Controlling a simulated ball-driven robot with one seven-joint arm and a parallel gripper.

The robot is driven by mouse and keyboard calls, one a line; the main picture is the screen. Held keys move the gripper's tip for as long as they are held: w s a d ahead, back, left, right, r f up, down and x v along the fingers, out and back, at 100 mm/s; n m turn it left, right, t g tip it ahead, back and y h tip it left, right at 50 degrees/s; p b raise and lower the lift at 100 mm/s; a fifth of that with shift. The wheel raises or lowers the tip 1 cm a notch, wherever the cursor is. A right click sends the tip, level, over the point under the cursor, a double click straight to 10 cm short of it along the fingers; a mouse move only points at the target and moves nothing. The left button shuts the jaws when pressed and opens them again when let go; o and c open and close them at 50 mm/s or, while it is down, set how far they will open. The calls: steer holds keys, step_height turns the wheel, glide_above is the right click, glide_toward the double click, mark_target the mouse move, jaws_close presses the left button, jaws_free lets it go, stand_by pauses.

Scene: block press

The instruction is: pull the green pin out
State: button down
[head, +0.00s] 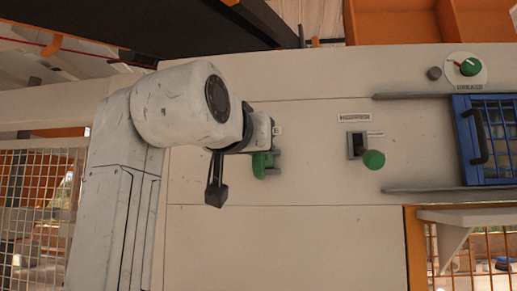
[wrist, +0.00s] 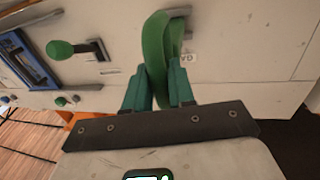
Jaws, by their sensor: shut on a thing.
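The green pin (wrist: 157,40) shows in the wrist view as a thick green loop handle at the panel, by a grey bracket and a small label. My gripper (wrist: 159,84) has its two teal fingers on either side of the loop's lower part and is shut on it. In the head view the green pin (head: 259,166) shows beside a grey bracket on the pale panel, just below my wrist. My fingertips are mostly hidden there by my wrist. I cannot tell how deep the pin sits in its bracket.
Farther right are a blue barred door (head: 490,138) between grey rails and a green dial (head: 468,67). The panel below the pin is bare.

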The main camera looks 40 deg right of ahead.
steer(key=c, duration=1.4)
jaws_free()
steer(key=shift+s+a, duration=0.1)
steer(key=shift+o, duration=1.4)
steer(key=shift+a, duration=0.25)
steer(key=shift+d, duration=0.1)
steer(key=b+v, duration=0.2)
steer(key=v, duration=0.9)
steer(key=shift+d+f, duration=0.1)
steer(key=shift+f, duration=0.05)
